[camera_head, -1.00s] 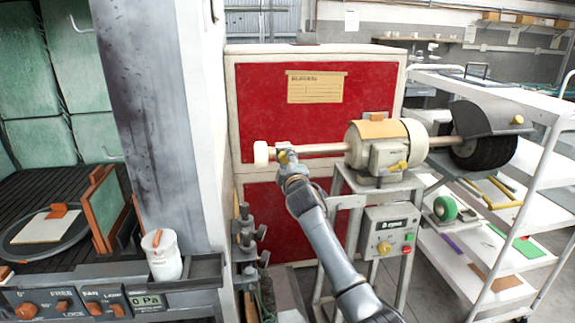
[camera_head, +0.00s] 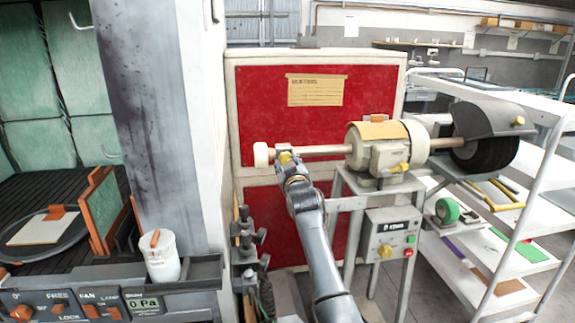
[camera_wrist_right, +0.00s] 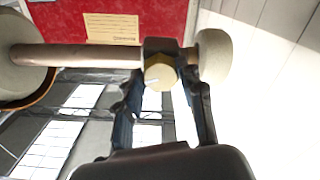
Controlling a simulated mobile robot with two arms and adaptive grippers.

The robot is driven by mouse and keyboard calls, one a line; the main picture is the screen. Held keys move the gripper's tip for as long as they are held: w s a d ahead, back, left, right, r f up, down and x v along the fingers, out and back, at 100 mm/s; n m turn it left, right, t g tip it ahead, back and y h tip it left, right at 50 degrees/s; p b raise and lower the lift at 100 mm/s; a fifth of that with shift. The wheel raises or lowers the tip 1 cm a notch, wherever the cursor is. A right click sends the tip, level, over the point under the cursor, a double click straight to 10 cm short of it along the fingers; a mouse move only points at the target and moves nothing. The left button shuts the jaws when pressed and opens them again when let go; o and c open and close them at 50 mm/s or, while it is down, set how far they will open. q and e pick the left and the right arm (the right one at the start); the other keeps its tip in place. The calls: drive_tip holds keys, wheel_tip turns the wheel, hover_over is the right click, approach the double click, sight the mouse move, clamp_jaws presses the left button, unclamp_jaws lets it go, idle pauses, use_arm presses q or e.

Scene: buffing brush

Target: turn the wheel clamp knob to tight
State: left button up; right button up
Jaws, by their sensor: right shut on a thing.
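The buffing machine (camera_head: 378,152) has a beige motor body and a shaft (camera_head: 325,150) reaching left to a white wheel (camera_head: 261,155). The wheel also shows in the right wrist view (camera_wrist_right: 213,57). A yellow hexagonal clamp knob (camera_wrist_right: 160,74) sits on a dark collar (camera_wrist_right: 160,46) beside the wheel. My right gripper (camera_head: 285,158) is at that knob from below and in front. In the right wrist view its fingers (camera_wrist_right: 160,84) stand on both sides of the knob, shut on it. A pale mark shows on the knob face. My left gripper is not in view.
A red panel (camera_head: 300,110) stands behind the shaft. A control box (camera_head: 392,235) with a yellow knob and a red button is below the motor. A white shelf cart (camera_head: 545,160) stands at right. A grey pillar (camera_head: 160,110) and a white canister (camera_head: 160,258) are at left.

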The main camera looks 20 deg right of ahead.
drive_tip(key=m, duration=0.3)
drive_tip(key=shift+f+m, duration=0.15)
drive_tip(key=shift+m, duration=0.45)
drive_tip(key=o, duration=1.2)
drive_tip(key=shift+c, duration=0.2)
drive_tip(key=v, duration=1.2)
